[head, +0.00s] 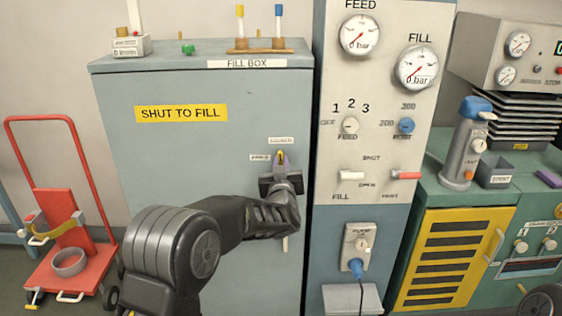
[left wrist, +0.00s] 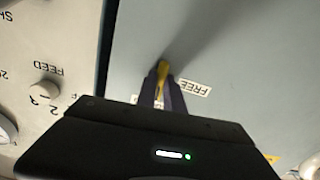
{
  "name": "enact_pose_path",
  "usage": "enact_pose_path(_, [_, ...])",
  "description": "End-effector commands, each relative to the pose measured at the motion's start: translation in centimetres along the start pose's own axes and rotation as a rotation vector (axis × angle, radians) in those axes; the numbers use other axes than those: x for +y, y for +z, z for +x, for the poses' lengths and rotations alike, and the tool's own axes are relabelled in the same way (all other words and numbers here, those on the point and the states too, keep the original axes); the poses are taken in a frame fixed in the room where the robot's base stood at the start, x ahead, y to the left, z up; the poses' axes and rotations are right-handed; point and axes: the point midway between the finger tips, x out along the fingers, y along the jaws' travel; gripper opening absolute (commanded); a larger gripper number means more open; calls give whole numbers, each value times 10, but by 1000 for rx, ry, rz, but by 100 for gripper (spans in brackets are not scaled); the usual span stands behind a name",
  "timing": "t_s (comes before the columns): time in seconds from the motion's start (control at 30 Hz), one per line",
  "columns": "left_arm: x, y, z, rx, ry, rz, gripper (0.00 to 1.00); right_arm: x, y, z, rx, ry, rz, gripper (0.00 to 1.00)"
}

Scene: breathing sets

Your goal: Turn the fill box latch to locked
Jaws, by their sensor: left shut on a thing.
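The fill box (head: 215,110) is a grey cabinet with its door shut. Its yellow latch (head: 281,157) shows small on the right of the door, between a label on its left and the upper label (head: 281,140), which seems to read LOCKED. My left gripper (head: 281,168) is shut on the latch. In the left wrist view the dark fingers (left wrist: 162,92) sit on both sides of the yellow latch (left wrist: 163,70), beside the FREE label (left wrist: 194,88). The latch appears roughly upright, towards the upper label; its exact angle is partly hidden. My right gripper is out of view.
A control panel (head: 370,115) with gauges, knobs and levers stands close right of the box. A green bench (head: 470,193) with devices is farther right. A red hand truck (head: 66,239) stands at left. Small items sit on the box top.

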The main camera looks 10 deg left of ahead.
Motion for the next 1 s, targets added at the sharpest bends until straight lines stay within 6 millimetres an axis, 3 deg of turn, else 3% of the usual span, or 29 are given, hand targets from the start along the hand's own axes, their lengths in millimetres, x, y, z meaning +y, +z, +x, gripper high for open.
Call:
enact_pose_path(0.6, [0,1,0,-1,0,70,0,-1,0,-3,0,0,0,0])
enact_pose_path(0.63, [0,1,0,-1,0,70,14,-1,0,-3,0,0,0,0])
enact_pose_path(0.7, [0,1,0,-1,0,69,20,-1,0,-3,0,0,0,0])
enact_pose_path(0.87, [0,1,0,-1,0,69,33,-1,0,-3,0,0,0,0])
enact_pose_path(1.0, [0,0,0,0,0,68,34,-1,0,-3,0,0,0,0])
